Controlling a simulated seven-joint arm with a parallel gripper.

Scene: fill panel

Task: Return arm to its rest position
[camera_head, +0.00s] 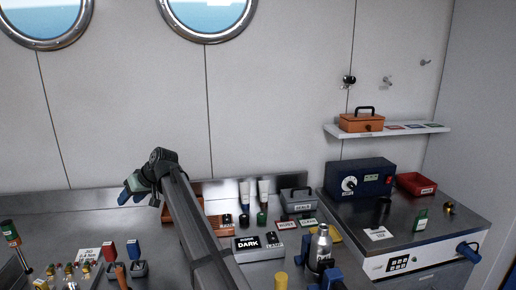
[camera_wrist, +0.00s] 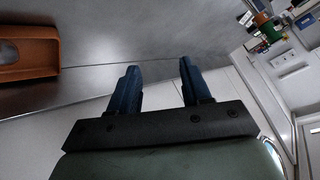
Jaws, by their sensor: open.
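My gripper (camera_head: 131,191) is raised above the left part of the steel bench in the head view, its blue fingers pointing left. In the wrist view its two blue fingers (camera_wrist: 158,88) stand apart with nothing between them. My grey arm runs from the bottom middle up to the gripper and hides part of the bench. An orange-brown tray (camera_head: 188,205) lies behind my arm, partly hidden. An orange-brown tray also shows at the upper left of the wrist view (camera_wrist: 40,72), apart from the fingers.
A black box labelled DARK (camera_head: 248,249), a silver bottle (camera_head: 321,243) and small containers crowd the bench right of my arm. A dark blue device (camera_head: 372,183) and a red bin (camera_head: 416,184) stand further right. A shelf (camera_head: 352,134) holds an orange case (camera_head: 361,122). Air above the left bench is clear.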

